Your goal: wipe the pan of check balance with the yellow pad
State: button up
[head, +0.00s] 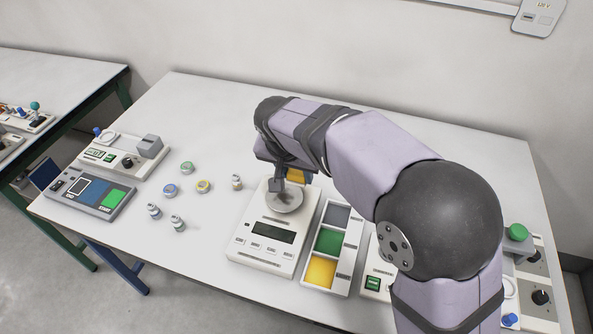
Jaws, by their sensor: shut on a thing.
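The check balance could be the white balance (262,252) with a dark display at the table's front middle; no readable label confirms it. Its round metal pan (287,203) faces up. My gripper (279,188) points down over the pan, its fingers very close to it; contact is unclear. A small yellow patch (296,175), apparently the yellow pad, shows beside the gripper, partly hidden by my arm. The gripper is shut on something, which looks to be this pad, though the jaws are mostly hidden.
A tray (345,245) with grey, green and yellow compartments stands right of the balance. Several small jars and vials, including a green-topped jar (187,168), stand left. My arm hides part of the right side.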

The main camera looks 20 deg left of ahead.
aim_at(298, 198)
jog(key=shift+f+b, duration=2.25)
jog(key=shift+f, duration=0.95)
jog(key=shift+f+b, duration=0.3)
jog(key=shift+f, duration=0.4)
jog(key=shift+a+r+p, duration=0.35)
jog(key=shift+a+p, duration=0.1)
jog(key=shift+c, duration=0.3)
jog(key=shift+a+f, duration=0.1)
jog(key=shift+a, duration=0.3)
jog(key=shift+a+p, duration=1.3)
jog(key=shift+a, duration=1.35)
jog(key=shift+d+f, duration=0.2)
jog(key=shift+s+d+b, duration=0.1)
jog(key=shift+d+b, duration=1.15)
jog(key=shift+d, duration=2.15)
jog(key=shift+s+a+r, duration=0.1)
jog(key=shift+s+a, duration=0.1)
jog(key=shift+a, duration=0.1)
jog(key=shift+a+p, duration=1.15)
jog(key=shift+a, duration=2.25)
jog(key=shift+d+b, duration=1.55)
jog(key=shift+d, duration=2.05)
notch_tip(298, 198, up, 8)
jog(key=p, duration=0.5)
jog(key=shift+r+p, duration=0.15)
jog(key=shift+p, duration=0.25)
